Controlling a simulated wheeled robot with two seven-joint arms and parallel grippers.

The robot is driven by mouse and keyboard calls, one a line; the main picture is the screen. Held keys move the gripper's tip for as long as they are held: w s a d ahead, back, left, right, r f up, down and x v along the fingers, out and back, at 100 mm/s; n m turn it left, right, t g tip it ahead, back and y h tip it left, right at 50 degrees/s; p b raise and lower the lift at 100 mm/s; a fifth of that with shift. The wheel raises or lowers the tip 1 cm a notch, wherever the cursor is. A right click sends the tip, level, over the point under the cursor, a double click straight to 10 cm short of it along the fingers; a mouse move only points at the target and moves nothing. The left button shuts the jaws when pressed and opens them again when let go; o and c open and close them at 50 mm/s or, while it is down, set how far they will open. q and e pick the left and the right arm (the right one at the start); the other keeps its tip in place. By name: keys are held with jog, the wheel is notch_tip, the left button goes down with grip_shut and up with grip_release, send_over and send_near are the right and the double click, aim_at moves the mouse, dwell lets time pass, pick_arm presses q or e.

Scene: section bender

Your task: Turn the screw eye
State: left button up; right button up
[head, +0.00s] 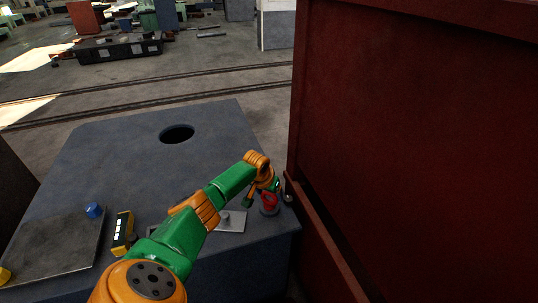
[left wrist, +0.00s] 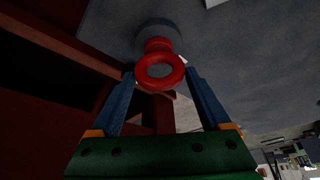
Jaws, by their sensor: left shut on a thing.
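The screw eye (head: 269,201) is a red ring on a short red shank. It stands on a round grey base near the right front corner of the blue-grey block (head: 110,160). In the left wrist view the red ring (left wrist: 160,72) sits between the two blue fingers of my left gripper (left wrist: 160,76), with the round grey base (left wrist: 158,33) beyond it. In the head view my left gripper (head: 263,192) reaches down to the ring and is shut on it. The gripper partly hides the screw eye there. My right gripper is in neither view.
A tall dark red machine wall (head: 420,130) stands close on the right. The block has a round hole (head: 177,134). A metal plate (head: 231,220), a yellow device (head: 122,232), a blue knob (head: 94,210) and a grey panel (head: 55,245) lie on its front part.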

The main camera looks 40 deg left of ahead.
pick_arm(q)
jog(key=n+y+p, duration=0.1)
jog(key=n, duration=0.1)
jog(key=shift+w+r+n+g, duration=0.1)
jog(key=shift+r+n+g, duration=0.05)
jog(key=shift+n+g, duration=0.2)
jog(key=shift+n+y, duration=0.3)
jog(key=shift+n, duration=0.65)
jog(key=shift+f+n+g, duration=0.2)
jog(key=shift+n+g, duration=0.25)
jog(key=shift+n, duration=0.45)
jog(key=shift+f+n+g+y+b, duration=0.1)
jog(key=shift+n+g+y+b, duration=0.25)
jog(key=shift+n+b, duration=0.45)
jog(key=shift+n+g+y+b, duration=0.25)
jog(key=shift+n+g+b, duration=0.1)
jog(key=shift+n+b, duration=0.85)
jog(key=shift+n+g+b, duration=0.4)
jog(key=shift+n+b, duration=0.6)
jog(key=shift+b, duration=0.2)
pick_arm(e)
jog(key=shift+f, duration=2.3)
pick_arm(q)
jog(key=shift+r, duration=0.2)
